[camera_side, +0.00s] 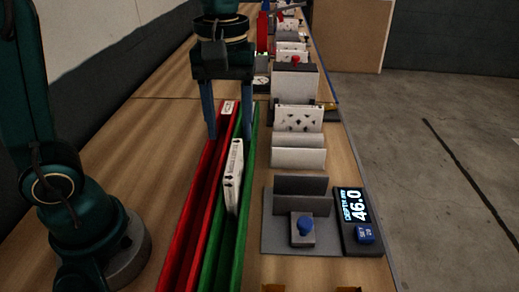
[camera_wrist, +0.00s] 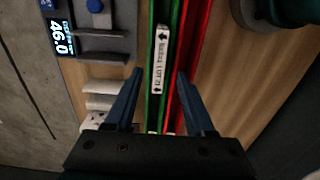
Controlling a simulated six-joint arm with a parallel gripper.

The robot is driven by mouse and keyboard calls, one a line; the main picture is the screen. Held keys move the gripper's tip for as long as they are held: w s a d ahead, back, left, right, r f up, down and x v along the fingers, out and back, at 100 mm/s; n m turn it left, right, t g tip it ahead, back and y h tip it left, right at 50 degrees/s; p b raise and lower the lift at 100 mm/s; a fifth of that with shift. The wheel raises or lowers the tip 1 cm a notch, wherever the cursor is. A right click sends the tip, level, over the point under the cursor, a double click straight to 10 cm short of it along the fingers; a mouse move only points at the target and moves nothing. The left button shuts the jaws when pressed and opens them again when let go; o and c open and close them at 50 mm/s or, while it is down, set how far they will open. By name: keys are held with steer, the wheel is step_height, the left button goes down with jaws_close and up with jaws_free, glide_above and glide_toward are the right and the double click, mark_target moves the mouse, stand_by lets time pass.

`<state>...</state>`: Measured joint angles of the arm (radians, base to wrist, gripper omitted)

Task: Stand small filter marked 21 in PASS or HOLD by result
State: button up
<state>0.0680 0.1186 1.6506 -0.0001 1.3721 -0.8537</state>
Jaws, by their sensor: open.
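A slim white filter box (camera_side: 233,172) stands on edge in the green channel (camera_side: 246,215), leaning slightly. In the wrist view the filter (camera_wrist: 160,60) shows black arrows and small print on its narrow edge; the number is too small to read surely. The red channel (camera_side: 181,232) runs alongside to the left, and it shows in the wrist view (camera_wrist: 196,40). My gripper (camera_side: 228,132) is open above the far part of the channels. In the wrist view its fingertips (camera_wrist: 159,74) are apart, one on each side of the filter, with visible gaps. Which channel is PASS or HOLD is not readable.
A grey gauge fixture (camera_side: 283,241) with a blue knob stands right of the green channel. Bare tabletop (camera_side: 157,158) lies left of the channels.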

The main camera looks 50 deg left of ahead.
steer(key=shift+r, duration=0.65)
steer(key=shift+s+a+r+m+t, duration=0.1)
steer(key=shift+s+r+m+t, duration=0.2)
steer(key=shift+s+m, duration=0.15)
steer(key=s+a+f+m+t, duration=0.1)
steer(key=s+f+m+t, duration=0.2)
steer(key=s+m+t, duration=0.2)
steer(key=shift+s+a+m, duration=0.25)
steer(key=shift+s+m, duration=0.95)
steer(key=shift+m, duration=0.35)
